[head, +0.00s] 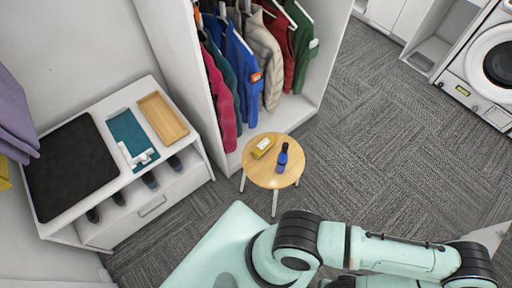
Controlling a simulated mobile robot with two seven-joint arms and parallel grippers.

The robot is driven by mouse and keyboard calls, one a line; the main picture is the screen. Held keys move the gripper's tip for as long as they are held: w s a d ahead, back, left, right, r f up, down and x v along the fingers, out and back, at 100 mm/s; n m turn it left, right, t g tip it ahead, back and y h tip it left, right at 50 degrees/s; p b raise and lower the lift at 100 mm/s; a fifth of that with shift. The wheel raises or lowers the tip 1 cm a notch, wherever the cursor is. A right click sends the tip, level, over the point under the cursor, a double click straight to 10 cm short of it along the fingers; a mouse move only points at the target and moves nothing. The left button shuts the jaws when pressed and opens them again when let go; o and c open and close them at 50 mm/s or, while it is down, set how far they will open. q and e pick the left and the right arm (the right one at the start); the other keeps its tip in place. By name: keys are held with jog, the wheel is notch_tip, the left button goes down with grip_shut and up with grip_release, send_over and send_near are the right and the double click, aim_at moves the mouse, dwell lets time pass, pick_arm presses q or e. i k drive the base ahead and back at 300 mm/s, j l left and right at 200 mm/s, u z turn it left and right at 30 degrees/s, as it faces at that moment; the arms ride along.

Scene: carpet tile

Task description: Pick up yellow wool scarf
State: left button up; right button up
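A small yellow patch (3,172) shows at the far left edge, below a hanging purple cloth (14,118). It is cut off by the picture edge, and I cannot tell whether it is the yellow wool scarf. A small yellow item (263,146) lies on a round wooden stool (262,177); it looks block-shaped, and I cannot tell its material. Neither of my grippers shows; only links of my own arm and body fill the bottom middle and right.
A dark blue object (282,158) is also on the stool. A white shoe bench with a black mat (72,165), a teal tray (130,138) and a wooden tray (164,118) stands at left. An open wardrobe holds several jackets (262,60). A washing machine (488,65) is far right. Carpet (370,150) right of the stool is clear.

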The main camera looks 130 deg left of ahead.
aim_at(268, 142)
jog(key=u, duration=4.25)
jog(key=i+j, duration=1.1)
jog(key=j, duration=0.1)
